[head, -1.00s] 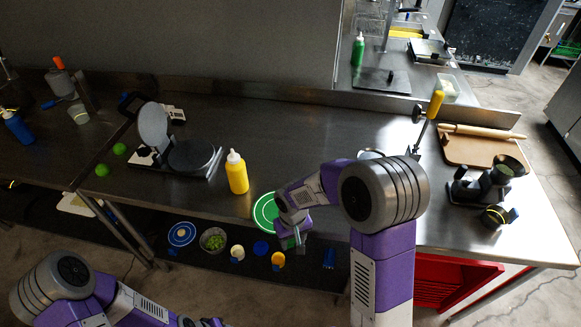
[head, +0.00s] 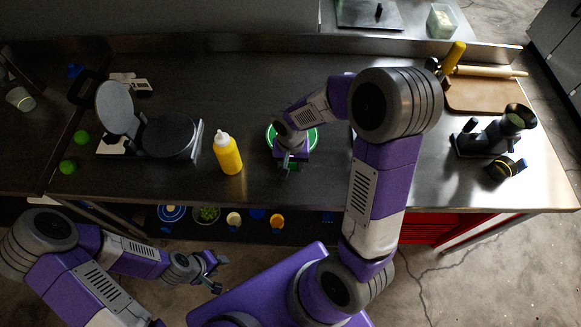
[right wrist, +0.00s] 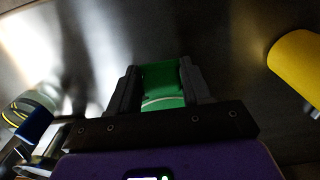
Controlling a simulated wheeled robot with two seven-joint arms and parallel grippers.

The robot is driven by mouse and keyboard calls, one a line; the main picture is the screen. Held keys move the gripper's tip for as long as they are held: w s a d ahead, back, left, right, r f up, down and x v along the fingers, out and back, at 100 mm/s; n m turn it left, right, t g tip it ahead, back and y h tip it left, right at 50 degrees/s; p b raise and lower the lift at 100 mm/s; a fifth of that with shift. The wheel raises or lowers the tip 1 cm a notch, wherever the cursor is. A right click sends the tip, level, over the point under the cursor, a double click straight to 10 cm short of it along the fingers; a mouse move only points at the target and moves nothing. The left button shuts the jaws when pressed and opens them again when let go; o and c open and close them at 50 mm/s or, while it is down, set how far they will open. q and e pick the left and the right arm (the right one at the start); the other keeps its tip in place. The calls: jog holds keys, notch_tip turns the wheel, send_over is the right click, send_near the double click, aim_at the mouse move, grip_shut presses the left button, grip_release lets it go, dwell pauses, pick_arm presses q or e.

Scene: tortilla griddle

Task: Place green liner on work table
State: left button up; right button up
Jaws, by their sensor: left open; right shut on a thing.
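The green liner (head: 316,141), a green disc with a pale ring, shows behind my right gripper (head: 290,167) in the head view, over the work table (head: 345,185). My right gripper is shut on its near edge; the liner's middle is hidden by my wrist. In the right wrist view the green liner (right wrist: 161,80) sits between the two dark fingers. I cannot tell whether it touches the tabletop. My left gripper (head: 214,270) is open and empty, in front of the table and low.
A yellow bottle (head: 228,154) stands left of the liner. An open tortilla press (head: 168,138) is further left, with two green balls (head: 82,137) beyond. A dark grinder-like device (head: 495,135) and a wooden board (head: 485,97) are at right. Bowls (head: 207,214) sit on the lower shelf.

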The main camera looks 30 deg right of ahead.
aim_at(291, 170)
notch_tip(291, 170, down, 4)
jog(key=shift+r+b, duration=0.25)
jog(key=shift+b, duration=0.1)
jog(key=shift+w, duration=0.1)
jog(key=shift+f, duration=0.15)
jog(key=o, duration=1.1)
jog(key=shift+c, duration=0.2)
